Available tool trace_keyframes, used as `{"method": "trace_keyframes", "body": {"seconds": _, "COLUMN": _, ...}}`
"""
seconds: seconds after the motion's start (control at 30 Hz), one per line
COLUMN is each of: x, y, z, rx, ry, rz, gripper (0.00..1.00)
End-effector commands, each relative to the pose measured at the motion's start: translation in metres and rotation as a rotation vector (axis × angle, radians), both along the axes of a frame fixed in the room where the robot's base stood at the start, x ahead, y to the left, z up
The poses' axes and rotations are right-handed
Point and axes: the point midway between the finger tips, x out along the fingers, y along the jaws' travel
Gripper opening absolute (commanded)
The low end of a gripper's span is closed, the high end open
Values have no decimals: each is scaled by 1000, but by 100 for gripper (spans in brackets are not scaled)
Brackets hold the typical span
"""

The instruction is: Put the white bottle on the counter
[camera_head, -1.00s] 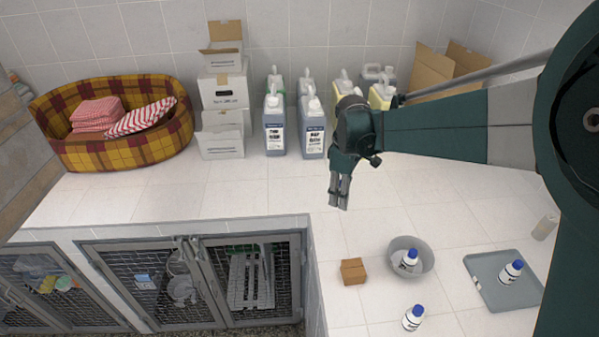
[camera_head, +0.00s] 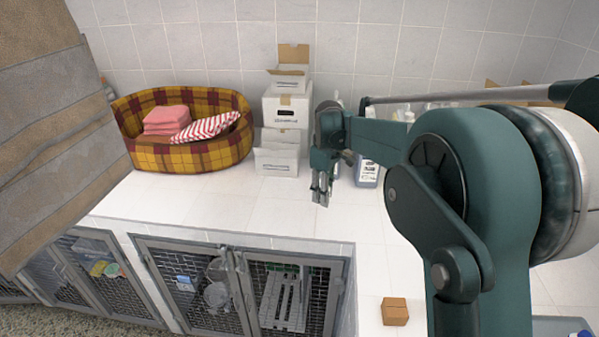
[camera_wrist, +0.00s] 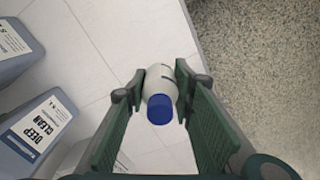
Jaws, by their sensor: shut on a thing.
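The white bottle (camera_wrist: 157,82) with a blue cap (camera_wrist: 159,109) is between the fingers of my gripper (camera_wrist: 158,92) in the wrist view, cap towards the camera. My gripper is shut on it. In the head view my gripper (camera_head: 322,192) points down above the white tiled counter (camera_head: 220,208), in front of the boxes and jugs; the bottle cannot be made out there. The counter also shows under the bottle in the wrist view (camera_wrist: 110,60), with its front edge just to the right.
A plaid pet bed (camera_head: 190,155) with towels stands at the back left. White boxes (camera_head: 287,108) and large jugs (camera_head: 366,172) stand along the wall. A small cardboard box (camera_head: 395,311) lies at the front right. The counter's front left is clear, above wire-door kennels (camera_head: 285,298).

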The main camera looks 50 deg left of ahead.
Motion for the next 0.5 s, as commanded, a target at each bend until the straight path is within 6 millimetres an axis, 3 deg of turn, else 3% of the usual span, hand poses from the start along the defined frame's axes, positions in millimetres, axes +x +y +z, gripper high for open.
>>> {"method": "trace_keyframes", "body": {"seconds": 0.2, "x": -11, "y": 24, "z": -1, "rx": 0, "ry": 0, "rz": 11, "gripper": 12}}
{"method": "trace_keyframes", "body": {"seconds": 0.5, "x": -12, "y": 26, "z": -1, "rx": 0, "ry": 0, "rz": 12, "gripper": 12}}
